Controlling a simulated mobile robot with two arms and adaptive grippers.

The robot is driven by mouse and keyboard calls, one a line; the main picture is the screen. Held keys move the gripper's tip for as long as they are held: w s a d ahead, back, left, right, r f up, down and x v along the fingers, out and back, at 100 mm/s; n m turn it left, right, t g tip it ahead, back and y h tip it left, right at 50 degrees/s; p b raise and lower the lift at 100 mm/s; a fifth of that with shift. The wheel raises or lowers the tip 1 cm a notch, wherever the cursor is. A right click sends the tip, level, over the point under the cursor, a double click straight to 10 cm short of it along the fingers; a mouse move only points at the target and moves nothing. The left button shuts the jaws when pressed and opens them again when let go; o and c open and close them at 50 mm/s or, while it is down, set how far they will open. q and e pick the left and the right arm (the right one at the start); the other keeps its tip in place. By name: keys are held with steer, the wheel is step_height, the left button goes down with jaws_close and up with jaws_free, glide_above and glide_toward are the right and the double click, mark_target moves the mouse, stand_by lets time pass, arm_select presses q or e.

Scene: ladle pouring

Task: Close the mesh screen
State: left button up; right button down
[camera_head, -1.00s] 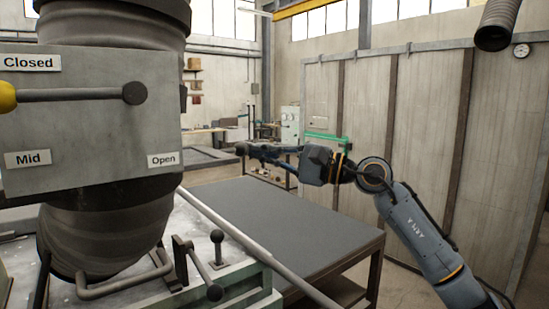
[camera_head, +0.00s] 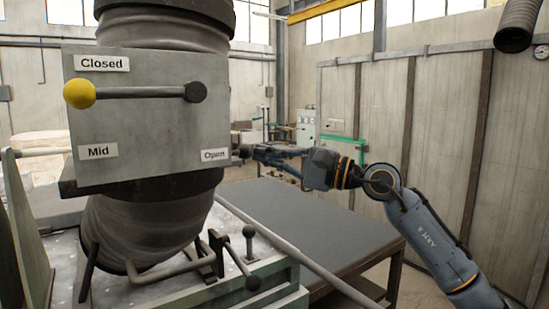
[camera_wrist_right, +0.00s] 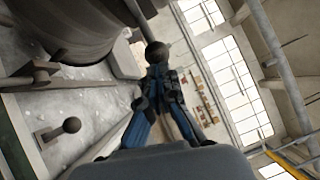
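I cannot make out a mesh screen for certain in either view. My right gripper (camera_head: 258,153) reaches left, close to the "Open" label of the lever panel. Its fingers (camera_wrist_right: 161,88) are close together just behind a dark ball knob (camera_head: 243,152), which also shows in the right wrist view (camera_wrist_right: 157,52). The fingers look shut on the handle below this knob, but the contact is partly hidden by the fingers. My left gripper is out of view.
The grey lever panel (camera_head: 145,135) with a yellow-knobbed lever (camera_head: 79,93) hangs in front of the large dark ladle (camera_head: 140,232). A long bar (camera_head: 290,246) slants past the grey table (camera_head: 310,215). The tabletop is clear. A panelled wall (camera_head: 440,140) stands at right.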

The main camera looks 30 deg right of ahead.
steer(key=v, duration=0.7)
steer(key=shift+s+d, duration=0.15)
steer(key=shift+s, duration=0.05)
